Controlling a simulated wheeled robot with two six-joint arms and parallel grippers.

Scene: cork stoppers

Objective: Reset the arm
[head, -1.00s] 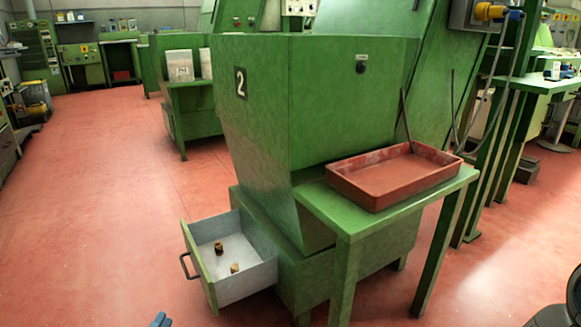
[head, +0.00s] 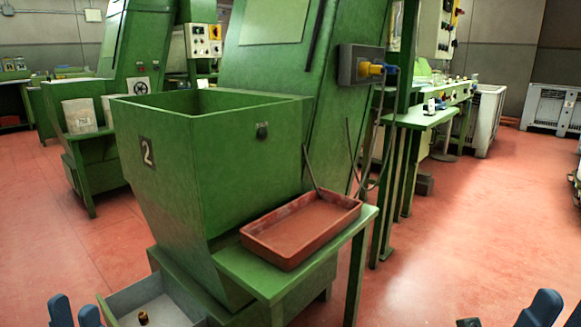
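My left gripper (head: 74,312) shows at the bottom left as two blue fingertips with a narrow gap and nothing seen between them. It appears just left of the open drawer (head: 119,300). My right gripper (head: 562,312) shows at the bottom right, partly cut off by the frame. Its blue fingertips look apart, with nothing seen between them. A small brown cork stopper (head: 143,317) stands in the grey-lined drawer at the bottom edge. The rest of the drawer is cut off.
The green machine marked 2 (head: 215,165) stands in the middle. A red tray (head: 268,250) sits on its green side table (head: 240,283). A green bench (head: 420,118) stands behind at right. Red floor (head: 470,230) is open on the right.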

